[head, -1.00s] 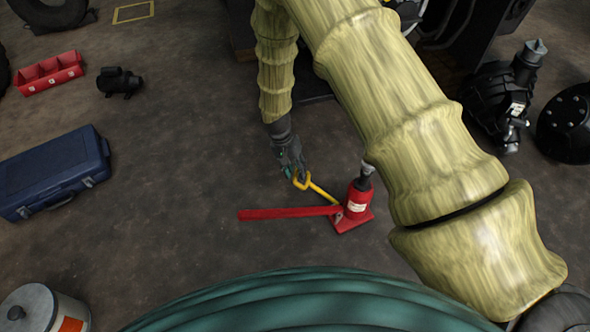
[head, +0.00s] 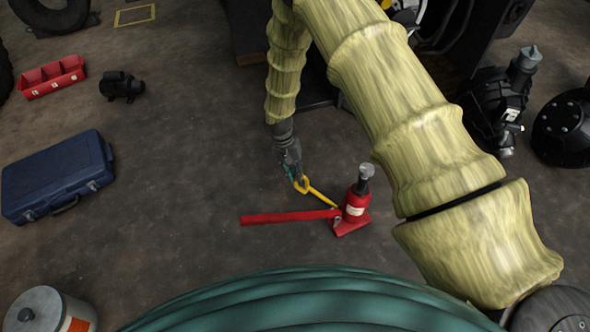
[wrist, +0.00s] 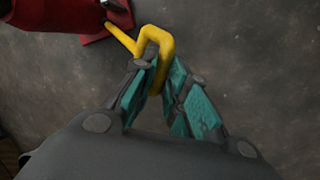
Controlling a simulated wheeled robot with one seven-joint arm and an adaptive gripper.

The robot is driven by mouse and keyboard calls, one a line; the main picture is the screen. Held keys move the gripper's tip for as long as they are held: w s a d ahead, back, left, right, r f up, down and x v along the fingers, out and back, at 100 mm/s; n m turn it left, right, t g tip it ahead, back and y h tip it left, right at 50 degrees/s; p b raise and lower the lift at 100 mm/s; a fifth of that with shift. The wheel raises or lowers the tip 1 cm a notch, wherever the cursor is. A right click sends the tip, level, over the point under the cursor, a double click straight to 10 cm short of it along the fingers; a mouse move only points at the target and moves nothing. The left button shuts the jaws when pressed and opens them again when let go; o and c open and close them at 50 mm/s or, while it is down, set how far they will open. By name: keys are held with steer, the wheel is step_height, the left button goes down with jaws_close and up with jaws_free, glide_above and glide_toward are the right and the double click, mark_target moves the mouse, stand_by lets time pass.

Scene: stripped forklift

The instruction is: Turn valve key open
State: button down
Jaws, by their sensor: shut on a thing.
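The yellow valve key (head: 320,194) runs from the base of the red bottle jack (head: 353,208) up to the left and ends in a bent loop. My gripper (head: 299,183) is at that loop end, just left of the jack. In the wrist view, my gripper (wrist: 165,92) has its teal finger pads on both sides of the yellow key (wrist: 157,42), shut on its loop. The key's far end meets the jack (wrist: 75,15) at the upper left; the valve itself is too small to make out.
A long red handle (head: 290,217) reaches left from the jack's base. A blue case (head: 55,175) lies at the left, a white can (head: 40,312) at the lower left. A red bin (head: 52,77) and a black motor (head: 121,86) stand farther back. The floor between is clear.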

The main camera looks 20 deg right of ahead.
steer(key=shift+w+a+f+n+g+p, duration=0.1)
steer(key=shift+w+f+n+g+p, duration=0.1)
steer(key=shift+n+g, duration=1.05)
steer(key=shift+w+f+n+g+p, duration=0.2)
steer(key=shift+n+g, duration=0.6)
steer(key=shift+n, duration=0.9)
steer(key=shift+w+a+f+n+g+p, duration=0.1)
steer(key=shift+w+n+g+p, duration=0.1)
steer(key=shift+n+g, duration=1.05)
steer(key=shift+n, duration=0.4)
steer(key=c, duration=1.5)
jaws_free()
steer(key=shift+o, duration=0.2)
steer(key=shift+d, duration=0.1)
steer(key=shift+r, duration=0.1)
